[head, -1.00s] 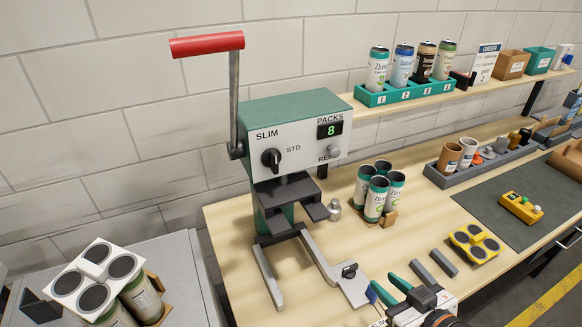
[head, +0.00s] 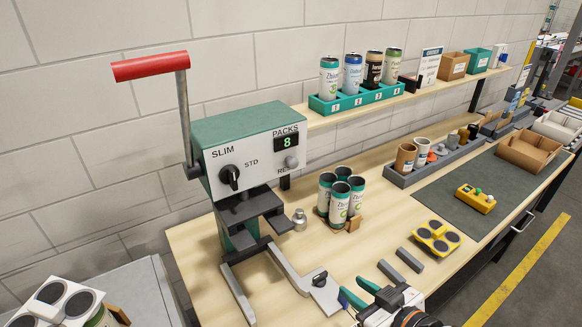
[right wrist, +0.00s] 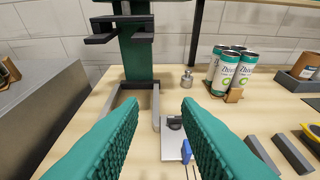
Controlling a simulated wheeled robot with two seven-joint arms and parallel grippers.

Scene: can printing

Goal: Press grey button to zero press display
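The press (head: 246,148) stands at the left end of the bench, with a red-handled lever (head: 150,66) raised at its left. Its front panel has a display (head: 287,142) reading 8 under the word PACKS. The round grey button (head: 291,162) sits just below the display, beside partly covered lettering. A black selector knob (head: 230,177) is to its left. My right gripper (head: 362,298) is low in front of the press, below and apart from the button. In the right wrist view its teal fingers (right wrist: 160,130) are spread with nothing between them. My left gripper is not in view.
A pack of cans (head: 341,196) stands right of the press, with a small metal weight (head: 299,219) between. A yellow four-ring holder (head: 436,237) and grey bars (head: 403,263) lie to the right. A shelf above holds cans in a teal rack (head: 358,97).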

